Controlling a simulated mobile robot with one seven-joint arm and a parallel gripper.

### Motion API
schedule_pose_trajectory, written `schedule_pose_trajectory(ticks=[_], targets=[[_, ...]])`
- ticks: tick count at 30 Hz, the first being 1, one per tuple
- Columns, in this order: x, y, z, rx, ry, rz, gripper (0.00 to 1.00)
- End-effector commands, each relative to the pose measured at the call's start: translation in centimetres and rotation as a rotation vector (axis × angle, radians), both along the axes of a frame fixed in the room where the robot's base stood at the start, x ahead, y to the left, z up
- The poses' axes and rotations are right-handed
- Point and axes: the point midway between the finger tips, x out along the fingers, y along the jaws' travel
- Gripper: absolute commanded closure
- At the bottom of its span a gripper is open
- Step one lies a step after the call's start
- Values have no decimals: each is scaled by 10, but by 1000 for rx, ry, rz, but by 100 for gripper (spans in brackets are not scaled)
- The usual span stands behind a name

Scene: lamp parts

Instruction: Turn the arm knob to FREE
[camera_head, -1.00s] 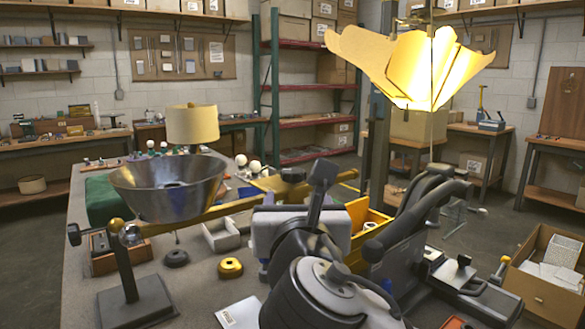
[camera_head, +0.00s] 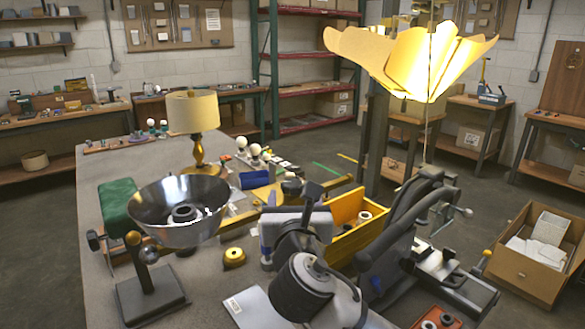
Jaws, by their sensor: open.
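A task lamp stands on the left of the bench, with a dark square base (camera_head: 150,303) and an upright post. A metal bowl shade (camera_head: 150,207) hangs over the base, and a brass-coloured arm bar (camera_head: 334,186) runs back to the right. A dark round knob (camera_head: 93,240) sticks out at the left of the post top, beside brass and silvery balls. No FREE marking is readable. My gripper (camera_head: 268,229) is in the middle, well right of this knob and apart from it. It is open; its fingers are mostly hidden by my own arm.
A green padded block (camera_head: 117,205) lies behind the bowl. A yellow bin (camera_head: 345,238) stands right of my gripper. A cream table lamp (camera_head: 193,112) stands farther back.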

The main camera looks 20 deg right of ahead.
Motion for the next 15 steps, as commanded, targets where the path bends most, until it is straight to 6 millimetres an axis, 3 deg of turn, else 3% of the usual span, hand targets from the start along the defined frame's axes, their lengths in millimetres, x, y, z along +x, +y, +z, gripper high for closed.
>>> schedule_pose_trajectory(ticks=[9, 15], targets=[[45, -8, 2, 1, 2, 2, 40], [59, -12, 0, -1, 1, 2, 40]])
